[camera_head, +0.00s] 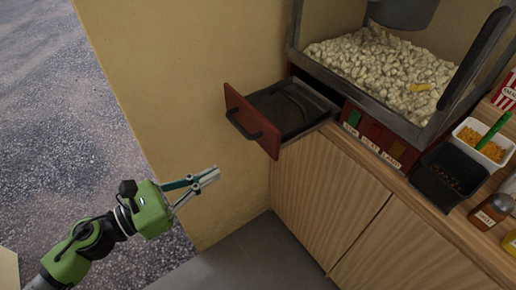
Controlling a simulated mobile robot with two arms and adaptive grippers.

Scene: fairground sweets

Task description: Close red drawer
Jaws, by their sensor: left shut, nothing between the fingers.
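The red drawer (240,108) sticks out open from the base of the popcorn machine. Its red front carries a dark bar handle, and its dark inside shows with a dark curved shape in it. My left gripper (214,174) is shut and empty. In the picture it is below and to the left of the drawer front, apart from it. My right gripper is not in view.
The popcorn machine (298,52) holds a heap of popcorn (365,60) and stands on a wooden counter (322,190). A black tub (440,190), a white tub (505,150) and a brown shaker bottle (490,212) stand at the right. A beige wall (180,60) rises behind the drawer.

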